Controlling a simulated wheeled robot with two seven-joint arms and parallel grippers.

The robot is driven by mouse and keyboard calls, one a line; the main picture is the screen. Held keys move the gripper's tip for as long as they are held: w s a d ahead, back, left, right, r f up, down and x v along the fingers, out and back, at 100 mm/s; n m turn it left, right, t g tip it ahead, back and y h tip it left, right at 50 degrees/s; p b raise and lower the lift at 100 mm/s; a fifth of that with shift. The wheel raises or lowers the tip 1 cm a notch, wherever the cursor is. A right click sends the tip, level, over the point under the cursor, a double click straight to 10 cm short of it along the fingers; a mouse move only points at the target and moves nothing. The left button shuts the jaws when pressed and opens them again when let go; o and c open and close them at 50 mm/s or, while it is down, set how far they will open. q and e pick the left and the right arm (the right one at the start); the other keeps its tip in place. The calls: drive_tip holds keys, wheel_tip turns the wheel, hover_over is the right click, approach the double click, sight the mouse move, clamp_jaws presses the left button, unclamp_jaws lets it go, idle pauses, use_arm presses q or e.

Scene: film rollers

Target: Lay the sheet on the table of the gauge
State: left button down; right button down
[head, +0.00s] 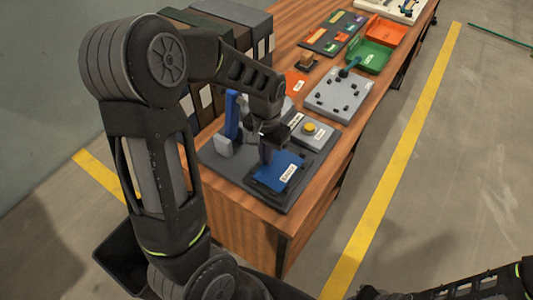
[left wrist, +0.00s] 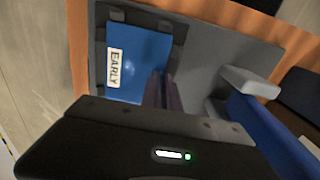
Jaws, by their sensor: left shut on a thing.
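The blue sheet (head: 277,174), with a white label reading EARLY, is at the front end of the bench. My left gripper (head: 266,156) is shut on the sheet near one edge. In the left wrist view the sheet (left wrist: 143,48) is over a dark square bed with corner tabs (left wrist: 118,15), and the fingers (left wrist: 162,90) reach its lower right part. The sheet looks flat; whether it touches the bed is unclear. The gauge (head: 233,118) has a blue upright and a grey head, beside the bed. Its blue arm (left wrist: 262,125) shows at right in the wrist view.
A grey box with a yellow button (head: 309,128) stands just behind the bed. Further back are a grey board with small dark parts (head: 340,95), a green tray (head: 372,57) and an orange tray (head: 386,31). Dark binders (head: 262,40) line the left side.

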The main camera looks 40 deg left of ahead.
use_arm(q)
drive_tip(key=shift+f, duration=0.15)
idle(0.3)
drive_tip(key=c, duration=1.5)
unclamp_jaws()
drive_tip(key=shift+o, duration=0.2)
drive_tip(key=o, duration=0.3)
drive_tip(key=shift+o, duration=0.2)
drive_tip(key=shift+r+p, duration=2.65)
drive_tip(key=shift+r, duration=0.9)
